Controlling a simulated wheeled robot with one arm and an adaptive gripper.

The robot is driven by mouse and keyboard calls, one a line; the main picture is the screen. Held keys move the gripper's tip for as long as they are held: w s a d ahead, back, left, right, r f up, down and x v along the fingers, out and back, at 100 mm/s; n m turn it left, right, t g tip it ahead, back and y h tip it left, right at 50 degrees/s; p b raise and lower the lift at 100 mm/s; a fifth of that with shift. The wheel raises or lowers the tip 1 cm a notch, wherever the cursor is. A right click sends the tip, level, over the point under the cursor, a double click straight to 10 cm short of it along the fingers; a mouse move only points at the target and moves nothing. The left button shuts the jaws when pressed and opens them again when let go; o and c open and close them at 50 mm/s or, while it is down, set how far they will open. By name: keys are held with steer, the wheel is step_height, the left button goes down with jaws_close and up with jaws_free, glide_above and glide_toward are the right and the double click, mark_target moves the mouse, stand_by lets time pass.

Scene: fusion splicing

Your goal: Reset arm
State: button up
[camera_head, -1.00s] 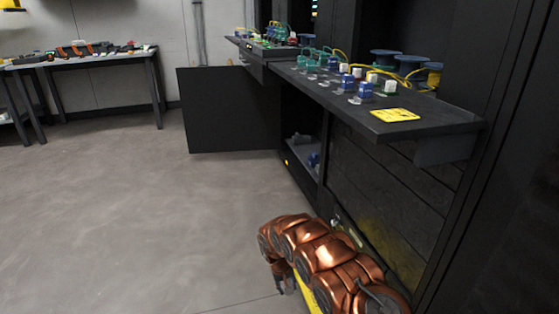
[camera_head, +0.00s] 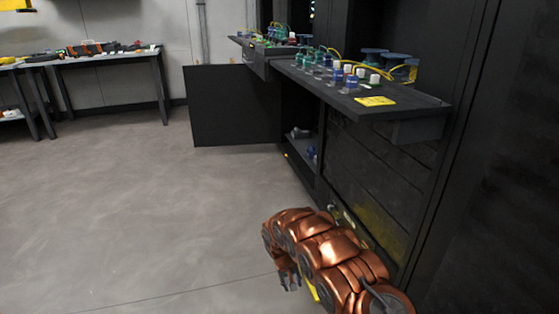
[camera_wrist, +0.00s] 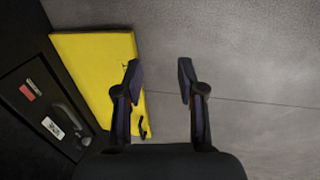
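My arm (camera_head: 325,255), copper-coloured, is folded low at the bottom of the head view, beside the dark cabinet. My gripper (camera_wrist: 158,78) shows in the wrist view with its two dark fingers apart and nothing between them. In the head view the gripper (camera_head: 289,279) is small and partly hidden by the arm. Beyond the fingers the wrist view shows grey floor, with a yellow panel (camera_wrist: 90,70) to the left, partly behind the left finger.
A black shelf (camera_head: 415,108) juts from the cabinet, holding blue and green parts, spools (camera_head: 374,58) and a yellow card (camera_head: 375,101). An open black door (camera_head: 235,105) stands left of the cabinet. A workbench (camera_head: 105,58) is at the back left. The floor (camera_head: 130,210) at left is clear.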

steer(key=s+d+r+m+p, duration=0.1)
steer(key=s+d+r+p, duration=0.45)
steer(key=r, duration=0.95)
steer(key=s+d+r+m+g+p, duration=0.1)
steer(key=s+d+r+p, duration=0.4)
steer(key=r, duration=1)
steer(key=s+d+r+m+p, duration=0.1)
steer(key=s+d+r+p, duration=0.45)
steer(key=r, duration=1.05)
steer(key=s+a+r+g+y+p, duration=0.1)
steer(key=s+a+r+y+p, duration=0.1)
steer(key=s+r+p, duration=1.8)
steer(key=s+r, duration=0.8)
steer(key=s, duration=0.4)
steer(key=shift+s+r+p, duration=0.15)
steer(key=shift+r+p, duration=0.1)
steer(key=shift+p, duration=0.15)
steer(key=shift+o, duration=0.3)
steer(key=shift+a, duration=0.1)
